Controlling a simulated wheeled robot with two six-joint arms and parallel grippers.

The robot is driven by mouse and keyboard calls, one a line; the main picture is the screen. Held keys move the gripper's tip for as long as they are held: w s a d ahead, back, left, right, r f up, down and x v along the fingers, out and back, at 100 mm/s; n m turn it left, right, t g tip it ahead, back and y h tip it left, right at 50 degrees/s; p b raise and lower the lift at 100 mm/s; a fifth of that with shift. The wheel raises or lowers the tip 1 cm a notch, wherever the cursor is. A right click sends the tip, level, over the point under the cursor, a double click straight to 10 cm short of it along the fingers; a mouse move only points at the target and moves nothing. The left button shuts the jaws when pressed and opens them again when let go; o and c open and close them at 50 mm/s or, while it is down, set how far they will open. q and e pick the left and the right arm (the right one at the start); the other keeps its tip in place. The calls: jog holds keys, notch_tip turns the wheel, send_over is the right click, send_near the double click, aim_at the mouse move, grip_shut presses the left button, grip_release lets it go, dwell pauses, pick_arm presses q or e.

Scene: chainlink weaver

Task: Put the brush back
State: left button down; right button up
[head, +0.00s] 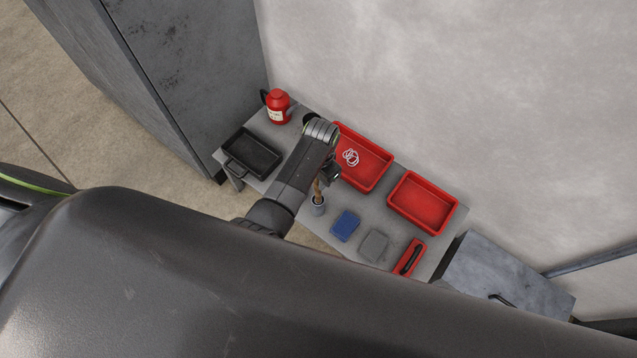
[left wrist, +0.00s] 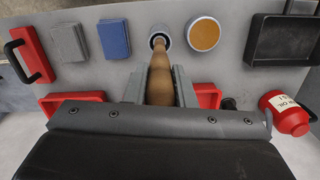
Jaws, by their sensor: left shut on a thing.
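My left gripper (head: 327,178) is shut on the brush's brown wooden handle (left wrist: 160,80), with one jaw on each side of it in the left wrist view (left wrist: 160,92). The brush (head: 317,188) points down at a small grey cup (head: 318,205) on the table. In the left wrist view its narrow far end overlaps the mouth of that cup (left wrist: 160,33). I cannot tell how deep the end sits, and no bristles show. A second cup with an amber top (left wrist: 204,36) stands beside it. My right gripper is not in view.
On the grey table (head: 345,205) are a red tray with white rings (head: 377,182), an empty red tray (head: 421,203), a blue block (head: 345,225), a grey block (head: 373,245), a small red tray with a black bar (head: 409,258), a black tray (head: 252,154) and a red canister (head: 278,107).

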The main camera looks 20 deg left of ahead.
pick_arm(q)
jog(key=shift+f, duration=1.1)
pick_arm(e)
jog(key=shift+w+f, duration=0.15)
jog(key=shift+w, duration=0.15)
pick_arm(q)
jog(key=shift+f, duration=0.1)
jog(key=c, duration=1.2)
grip_release()
jog(key=r+p, duration=0.1)
jog(key=r, duration=0.2)
jog(key=r+p, duration=0.1)
jog(key=r, duration=0.3)
jog(key=r+p, duration=0.1)
jog(key=r, duration=0.3)
jog(key=shift+w+d+r, duration=0.15)
jog(key=shift+w+r, duration=0.05)
jog(key=shift+w, duration=0.1)
jog(key=shift+r, duration=0.45)
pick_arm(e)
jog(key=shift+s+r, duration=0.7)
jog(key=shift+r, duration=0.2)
